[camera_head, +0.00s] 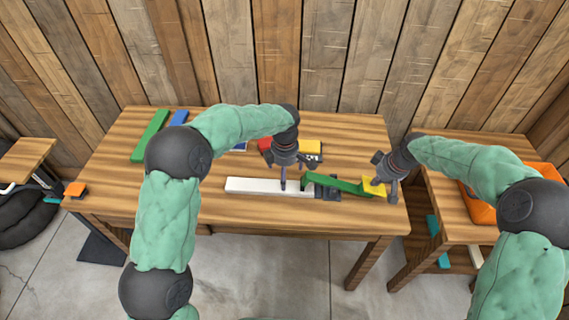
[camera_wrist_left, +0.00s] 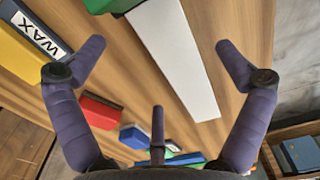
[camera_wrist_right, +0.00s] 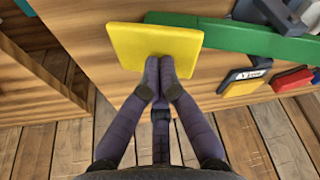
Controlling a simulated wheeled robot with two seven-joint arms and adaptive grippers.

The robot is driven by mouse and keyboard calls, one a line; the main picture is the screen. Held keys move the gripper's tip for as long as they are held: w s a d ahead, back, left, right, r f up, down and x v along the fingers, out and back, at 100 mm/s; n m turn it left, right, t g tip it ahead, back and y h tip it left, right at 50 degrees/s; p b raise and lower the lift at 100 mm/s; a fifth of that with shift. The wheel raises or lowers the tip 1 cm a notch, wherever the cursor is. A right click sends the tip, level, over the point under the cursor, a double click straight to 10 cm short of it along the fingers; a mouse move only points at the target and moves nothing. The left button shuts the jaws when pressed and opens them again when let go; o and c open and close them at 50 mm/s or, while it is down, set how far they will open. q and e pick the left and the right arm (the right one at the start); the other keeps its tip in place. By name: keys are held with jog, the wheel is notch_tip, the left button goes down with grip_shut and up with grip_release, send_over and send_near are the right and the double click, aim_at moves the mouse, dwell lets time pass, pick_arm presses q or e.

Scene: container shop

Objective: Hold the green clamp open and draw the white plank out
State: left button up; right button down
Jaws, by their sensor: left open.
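The white plank (camera_head: 255,186) lies on the wooden table, its right end at the green clamp (camera_head: 340,184). The clamp has a long green lever with a yellow pad (camera_head: 374,188) at its right end and a dark base (camera_head: 327,193). My left gripper (camera_head: 289,183) is above the plank; the left wrist view shows its fingers open with the plank (camera_wrist_left: 172,55) between and below them. My right gripper (camera_wrist_right: 160,64) is shut, its fingertips together over the yellow pad (camera_wrist_right: 145,44). Whether they press on it is unclear. The clamp's jaw is largely hidden.
Behind the plank are a yellow WAX block (camera_wrist_left: 28,40) and a red block (camera_wrist_left: 100,111). Green (camera_head: 150,136) and blue (camera_head: 179,117) pieces lie at the table's back left. A side table with an orange container (camera_head: 484,207) stands right.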

aim_at(270, 187)
pick_arm(q)
jog(key=shift+f, duration=2.5)
jog(key=c, duration=1.3)
